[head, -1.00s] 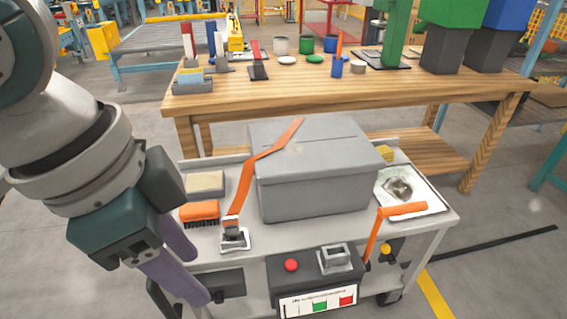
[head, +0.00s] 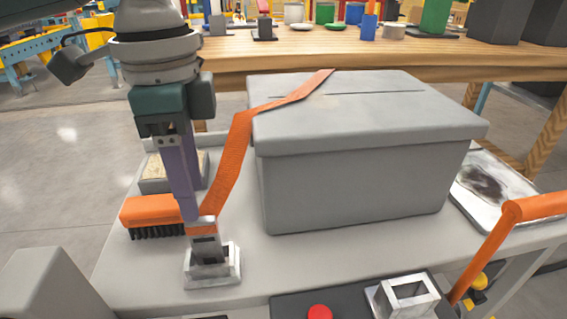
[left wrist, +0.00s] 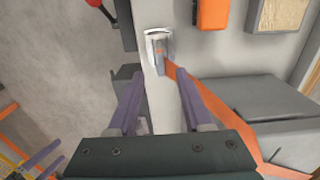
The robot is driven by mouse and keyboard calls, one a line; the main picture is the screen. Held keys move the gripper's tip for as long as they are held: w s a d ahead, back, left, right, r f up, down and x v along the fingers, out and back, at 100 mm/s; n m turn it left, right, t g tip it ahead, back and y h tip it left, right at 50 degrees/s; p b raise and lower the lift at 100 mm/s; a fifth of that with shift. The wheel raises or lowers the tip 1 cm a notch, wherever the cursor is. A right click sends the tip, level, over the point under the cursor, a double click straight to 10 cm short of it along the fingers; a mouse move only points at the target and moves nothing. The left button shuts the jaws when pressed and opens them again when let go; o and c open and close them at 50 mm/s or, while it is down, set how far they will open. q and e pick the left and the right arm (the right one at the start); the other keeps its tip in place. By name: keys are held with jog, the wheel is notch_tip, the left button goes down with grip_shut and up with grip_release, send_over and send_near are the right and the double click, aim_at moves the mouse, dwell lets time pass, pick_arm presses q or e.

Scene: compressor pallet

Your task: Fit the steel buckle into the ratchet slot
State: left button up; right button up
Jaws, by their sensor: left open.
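The steel buckle (head: 213,268) sits on the left part of the grey cart top, at the end of an orange strap (head: 232,165) that runs up over the grey box. It also shows in the left wrist view (left wrist: 158,38), ahead of my fingers. My left gripper (head: 193,215) points down just above and behind the buckle, with its purple fingers apart. In the left wrist view the open gripper (left wrist: 159,76) has the buckle and strap end beyond its tips, slightly overlapped by the strap. The steel ratchet (head: 405,296) with its slot is on the dark front panel.
The grey lidded box (head: 350,180) fills the middle of the cart. An orange brush (head: 150,211) lies left of my fingers. A red button (head: 320,312) and an orange lever (head: 500,235) are near the ratchet. A wooden workbench (head: 300,60) stands behind.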

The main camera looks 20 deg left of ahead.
aim_at(201, 226)
pick_arm(q)
notch_tip(201, 226, down, 7)
jog(key=b, duration=0.3)
jog(key=shift+f, duration=0.1)
grip_shut()
dwell(0.5)
